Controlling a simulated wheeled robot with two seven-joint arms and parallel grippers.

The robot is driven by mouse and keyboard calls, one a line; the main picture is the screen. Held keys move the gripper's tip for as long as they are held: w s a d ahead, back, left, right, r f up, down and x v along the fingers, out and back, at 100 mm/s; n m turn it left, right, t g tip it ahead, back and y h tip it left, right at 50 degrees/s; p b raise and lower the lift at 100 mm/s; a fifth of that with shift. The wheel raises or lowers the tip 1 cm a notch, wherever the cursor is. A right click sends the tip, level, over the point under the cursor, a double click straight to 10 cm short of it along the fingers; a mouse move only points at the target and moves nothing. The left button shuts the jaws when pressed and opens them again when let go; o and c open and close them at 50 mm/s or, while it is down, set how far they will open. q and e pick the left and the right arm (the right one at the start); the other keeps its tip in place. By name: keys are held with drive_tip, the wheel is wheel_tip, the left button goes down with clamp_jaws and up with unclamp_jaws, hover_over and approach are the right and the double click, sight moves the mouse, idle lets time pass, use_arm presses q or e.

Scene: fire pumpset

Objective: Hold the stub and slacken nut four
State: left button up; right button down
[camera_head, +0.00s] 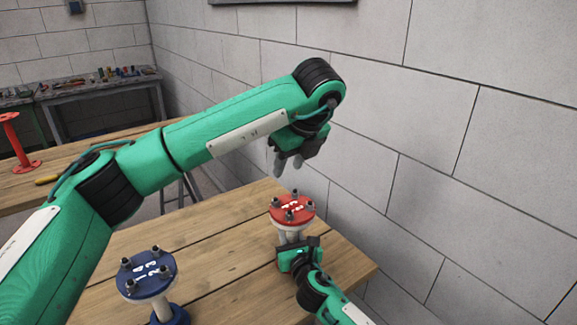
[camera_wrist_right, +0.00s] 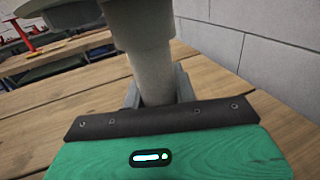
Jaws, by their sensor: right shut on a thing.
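A stub with a red flange (camera_head: 292,209) stands on the wooden table, with several dark nuts around its top and white marks on it. Its pale neck (camera_wrist_right: 150,62) fills the middle of the right wrist view. My right gripper (camera_head: 294,247) is shut on that neck below the flange. My left gripper (camera_head: 287,165) hangs above and just behind the red flange, pointing down, apart from it. Its two grey fingers look spread with nothing between them. Which nut is number four cannot be read.
A second stub with a blue flange (camera_head: 146,275) stands at the table's front left. The wooden table (camera_head: 215,255) is bare between the two stubs. A block wall (camera_head: 450,150) rises close on the right. A red stand (camera_head: 18,145) and a tool bench (camera_head: 98,95) are farther back left.

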drive_tip(key=c, duration=1)
unclamp_jaws()
drive_tip(key=shift+c, duration=0.2)
drive_tip(key=shift+s, duration=0.1)
